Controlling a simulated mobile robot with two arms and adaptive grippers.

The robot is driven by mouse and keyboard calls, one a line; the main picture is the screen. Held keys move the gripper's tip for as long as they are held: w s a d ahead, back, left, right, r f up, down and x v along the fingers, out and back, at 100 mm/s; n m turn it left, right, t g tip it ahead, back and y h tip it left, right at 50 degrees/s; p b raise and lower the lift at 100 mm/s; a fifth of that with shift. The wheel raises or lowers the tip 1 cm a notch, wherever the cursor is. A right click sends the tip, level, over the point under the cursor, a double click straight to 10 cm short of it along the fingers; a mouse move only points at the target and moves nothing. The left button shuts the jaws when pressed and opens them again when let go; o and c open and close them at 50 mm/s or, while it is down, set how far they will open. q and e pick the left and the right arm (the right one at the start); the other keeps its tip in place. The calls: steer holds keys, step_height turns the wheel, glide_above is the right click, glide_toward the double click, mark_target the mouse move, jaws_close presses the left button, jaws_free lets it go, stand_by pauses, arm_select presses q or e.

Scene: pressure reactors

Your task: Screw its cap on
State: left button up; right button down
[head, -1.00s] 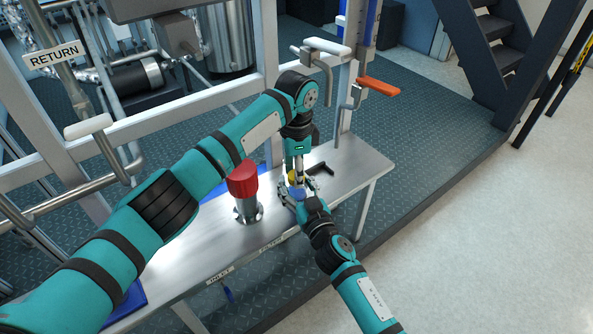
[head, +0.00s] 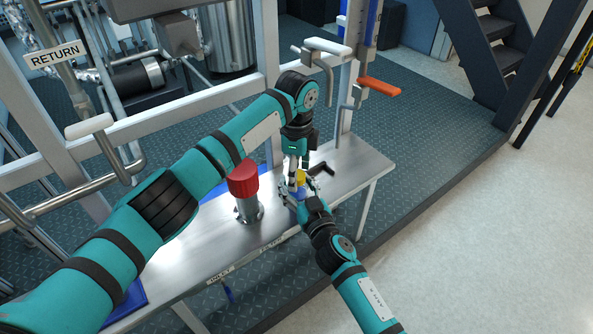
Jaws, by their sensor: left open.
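A small yellow piece (head: 300,177), which looks like the cap, sits over a small blue part (head: 299,193) at the bench's middle. Whether the two are joined cannot be told at this size. My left gripper (head: 298,174) points down from above, open, its fingers close around the yellow piece. My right gripper (head: 298,188) reaches in from the front with its fingers either side of the blue part. Whether it clamps the blue part is too small to tell. The fingers partly hide both pieces.
A red-capped metal fitting (head: 243,180) stands on the steel bench (head: 205,255), left of the grippers. A black handle (head: 321,169) lies just behind right. A metal frame with an orange lever (head: 379,86) rises behind. Open floor lies to the right.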

arm_select(q)
steer(key=shift+r, duration=0.1)
steer(key=shift+r, duration=2.15)
steer(key=shift+c, duration=0.3)
steer(key=shift+r+n, duration=0.35)
steer(key=shift+n, duration=0.75)
steer(key=n, duration=0.2)
steer(key=r+n, duration=0.1)
steer(key=shift+d+n, duration=0.1)
steer(key=shift+n, duration=0.3)
steer(key=n, duration=0.2)
steer(key=r+n, duration=0.1)
steer(key=n, duration=0.5)
steer(key=shift+r, duration=0.4)
